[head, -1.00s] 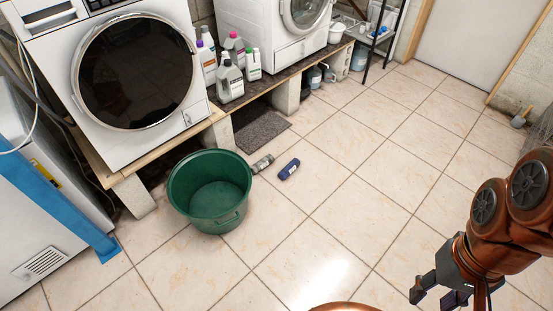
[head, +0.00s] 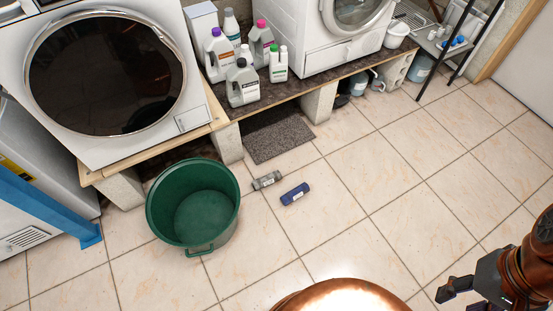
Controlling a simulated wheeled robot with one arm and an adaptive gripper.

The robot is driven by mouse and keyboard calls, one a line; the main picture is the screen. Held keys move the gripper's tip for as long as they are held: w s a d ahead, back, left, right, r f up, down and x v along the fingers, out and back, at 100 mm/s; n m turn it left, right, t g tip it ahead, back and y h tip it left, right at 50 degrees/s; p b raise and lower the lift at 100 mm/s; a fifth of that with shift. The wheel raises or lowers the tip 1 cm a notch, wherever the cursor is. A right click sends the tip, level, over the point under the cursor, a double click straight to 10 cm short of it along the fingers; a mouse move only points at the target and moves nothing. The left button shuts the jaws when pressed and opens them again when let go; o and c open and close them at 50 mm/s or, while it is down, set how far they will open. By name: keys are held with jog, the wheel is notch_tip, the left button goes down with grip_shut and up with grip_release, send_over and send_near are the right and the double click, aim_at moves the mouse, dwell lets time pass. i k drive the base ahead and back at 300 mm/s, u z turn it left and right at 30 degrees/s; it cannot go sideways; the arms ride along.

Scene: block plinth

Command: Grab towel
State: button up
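A small dark blue cylinder-like roll (head: 295,194) with a pale label lies on the tiled floor. A similar grey roll (head: 267,180) lies just left of it, apart from it. I cannot tell whether either is the towel; no spread or hanging towel shows. My gripper (head: 460,299) is at the lower right edge, partly cut off by the frame. Its fingers are apart with nothing seen between them. It is well to the right of and nearer than the rolls.
A green tub (head: 194,205) stands left of the rolls. A grey mat (head: 275,138) lies behind them, beside block plinths (head: 319,103) under a shelf with washing machines (head: 112,80) and several bottles (head: 242,84). Floor to the right is clear.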

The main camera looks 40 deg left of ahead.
aim_at(268, 179)
jog(key=u, duration=0.5)
jog(key=i, duration=1.15)
jog(key=u, duration=1.6)
jog(key=i, duration=0.6)
jog(key=u, duration=0.45)
